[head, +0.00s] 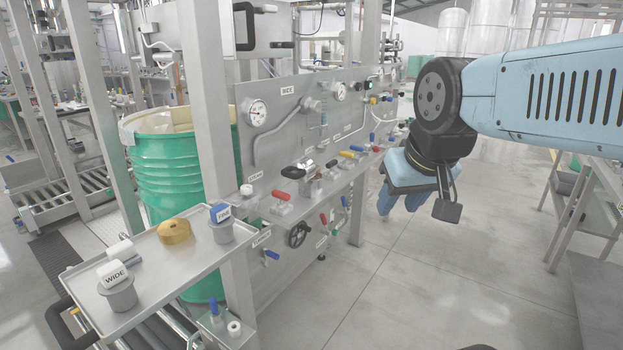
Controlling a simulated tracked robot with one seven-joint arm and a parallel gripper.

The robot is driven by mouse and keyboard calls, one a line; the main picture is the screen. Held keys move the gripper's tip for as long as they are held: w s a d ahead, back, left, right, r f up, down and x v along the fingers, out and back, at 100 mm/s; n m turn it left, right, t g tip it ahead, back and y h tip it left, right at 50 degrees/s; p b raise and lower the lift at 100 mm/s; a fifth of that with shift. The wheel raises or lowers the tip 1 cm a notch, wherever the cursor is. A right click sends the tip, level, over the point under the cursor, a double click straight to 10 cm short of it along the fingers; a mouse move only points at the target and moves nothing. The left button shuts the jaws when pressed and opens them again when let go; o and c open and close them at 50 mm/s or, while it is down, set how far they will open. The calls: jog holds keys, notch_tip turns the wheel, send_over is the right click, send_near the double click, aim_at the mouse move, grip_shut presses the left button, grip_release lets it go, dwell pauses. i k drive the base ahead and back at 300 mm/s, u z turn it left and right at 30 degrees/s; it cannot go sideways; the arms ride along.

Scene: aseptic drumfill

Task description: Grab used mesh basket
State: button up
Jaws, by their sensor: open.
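My gripper (399,203) hangs at the end of my arm at right of centre, fingers pointing down. It is open, with nothing visible between the fingers, and is apart from the panel's shelf. I cannot pick out a used mesh basket for certain. On the steel tray (190,262) at lower left stand a grey cup with a white "WIDE" tag (117,291) and a grey cup with a blue "FINE" tag (222,224). A brass ring (174,232) lies between them. My gripper is far to the right of this tray.
A green drum (170,165) stands behind the tray, beside a steel post (208,120). A valve panel (285,120) marked "WIDE" has a narrow shelf with red, yellow and blue handles. A grey rack (590,200) is at right. The floor (430,270) between is clear.

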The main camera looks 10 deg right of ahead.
aim_at(318, 177)
jog(key=u, duration=0.05)
jog(key=i, duration=0.55)
jog(key=z, duration=0.25)
jog(key=k, duration=0.55)
jog(key=z, duration=0.75)
jog(key=i, duration=0.95)
jog(key=u, duration=1.6)
